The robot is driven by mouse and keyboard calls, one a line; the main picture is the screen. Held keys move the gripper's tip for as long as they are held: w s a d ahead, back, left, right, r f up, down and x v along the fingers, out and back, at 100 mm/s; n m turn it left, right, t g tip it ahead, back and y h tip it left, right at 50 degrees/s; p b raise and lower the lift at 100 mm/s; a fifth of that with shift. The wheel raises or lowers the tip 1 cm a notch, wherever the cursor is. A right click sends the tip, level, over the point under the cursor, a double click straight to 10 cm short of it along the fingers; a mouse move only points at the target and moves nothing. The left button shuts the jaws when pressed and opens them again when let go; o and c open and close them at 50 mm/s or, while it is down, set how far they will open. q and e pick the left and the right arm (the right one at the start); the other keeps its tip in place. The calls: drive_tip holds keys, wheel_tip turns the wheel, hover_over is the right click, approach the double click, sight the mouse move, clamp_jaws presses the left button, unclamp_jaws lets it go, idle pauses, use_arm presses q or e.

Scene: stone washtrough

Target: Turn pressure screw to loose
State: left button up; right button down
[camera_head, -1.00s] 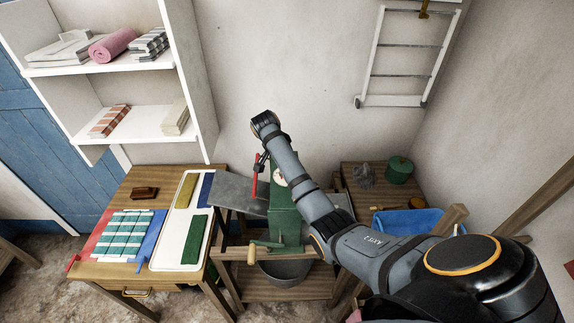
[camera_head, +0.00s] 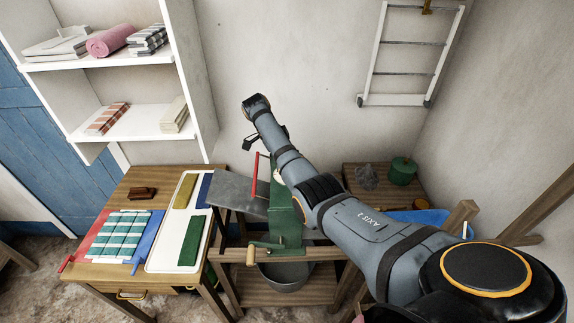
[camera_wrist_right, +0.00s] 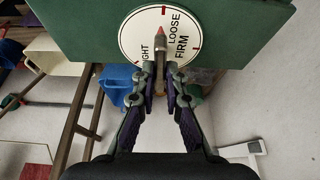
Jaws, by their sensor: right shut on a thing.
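The pressure screw (camera_wrist_right: 160,55) shows in the right wrist view as a metal bar with a red tip in front of a round white dial (camera_wrist_right: 133,38). The tip points to the top of the picture. The words LOOSE and FIRM show to its right; a partly hidden word ending in GHT is to its left. My right gripper (camera_wrist_right: 163,88) is shut on the screw. In the head view, the dial is on the green machine (camera_head: 286,218), largely hidden behind my right arm. The right gripper (camera_head: 250,143) shows there only as a small dark part. My left gripper is not in view.
A red lever (camera_head: 262,172) stands on the machine's left, and a wooden-handled crank (camera_head: 251,256) is at its front. A metal basin (camera_head: 286,276) sits below. A table (camera_head: 117,272) with folded cloths is at left. A blue bin (camera_head: 425,217) and green pot (camera_head: 403,169) are at right.

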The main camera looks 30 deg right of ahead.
drive_tip(key=shift+w+d+r+m, duration=0.1)
drive_tip(key=shift+w+r+m, duration=0.15)
drive_tip(key=shift+m, duration=0.15)
drive_tip(key=c, duration=1.5)
unclamp_jaws()
drive_tip(key=shift+s, duration=0.1)
drive_tip(key=shift+o, duration=0.5)
drive_tip(key=shift+f, duration=0.1)
